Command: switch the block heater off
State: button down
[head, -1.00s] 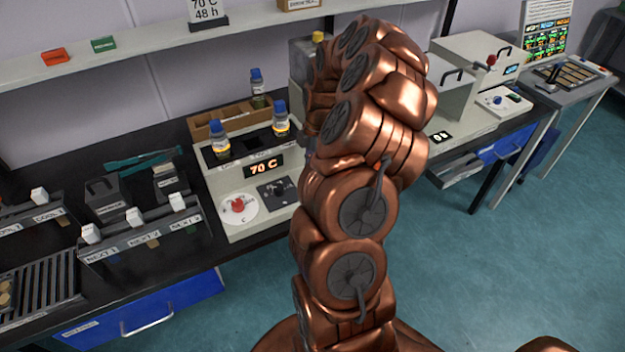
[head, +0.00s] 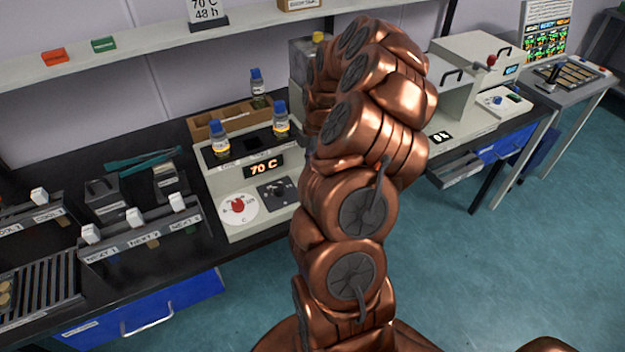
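The block heater (head: 240,190) is a pale box on the black bench, left of my arm. Its display (head: 263,167) reads 70 C. Its front slope carries a red knob (head: 238,206) on a white dial and a black panel with a small switch (head: 277,192); the switch's position is too small to tell. Two blue-capped bottles, a left one (head: 219,139) and a right one (head: 280,118), stand in its dark top. My copper arm rises in front of the heater's right side. My gripper is not visible; the arm hides what lies behind it.
A wooden tray (head: 205,129) and another blue-capped bottle (head: 257,88) are behind the heater. Racks with white blocks (head: 140,235) stand to the left. A shelf (head: 140,45) runs above. An instrument (head: 475,90) stands right, with an open drawer (head: 456,170) below; open floor lies at lower right.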

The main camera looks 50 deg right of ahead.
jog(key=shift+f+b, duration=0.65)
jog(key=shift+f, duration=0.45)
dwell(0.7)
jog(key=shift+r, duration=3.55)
